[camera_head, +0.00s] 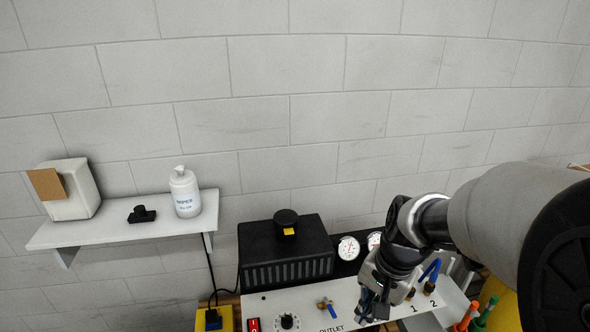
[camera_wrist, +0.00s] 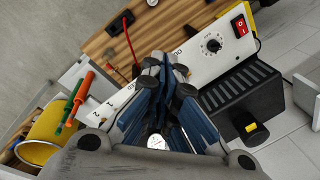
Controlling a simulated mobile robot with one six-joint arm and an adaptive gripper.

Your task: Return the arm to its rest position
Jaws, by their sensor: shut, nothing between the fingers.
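My arm reaches in from the right side of the head view. My gripper (camera_head: 372,312) hangs low in front of the white outlet panel (camera_head: 290,306), left of the numbers 1 and 2. In the wrist view my gripper (camera_wrist: 165,62) has its blue-padded fingers together at the tips, with nothing between them. The panel (camera_wrist: 200,62) lies beyond the fingertips there. I cannot tell from these views whether the fingertips touch it.
A black vented box (camera_head: 286,254) and a gauge (camera_head: 348,248) stand behind the panel. A wall shelf (camera_head: 120,232) at left holds a white bottle (camera_head: 185,192). A yellow container (camera_wrist: 42,135) and colored-handled tools (camera_wrist: 82,92) are beside the panel. The upper wall area is clear.

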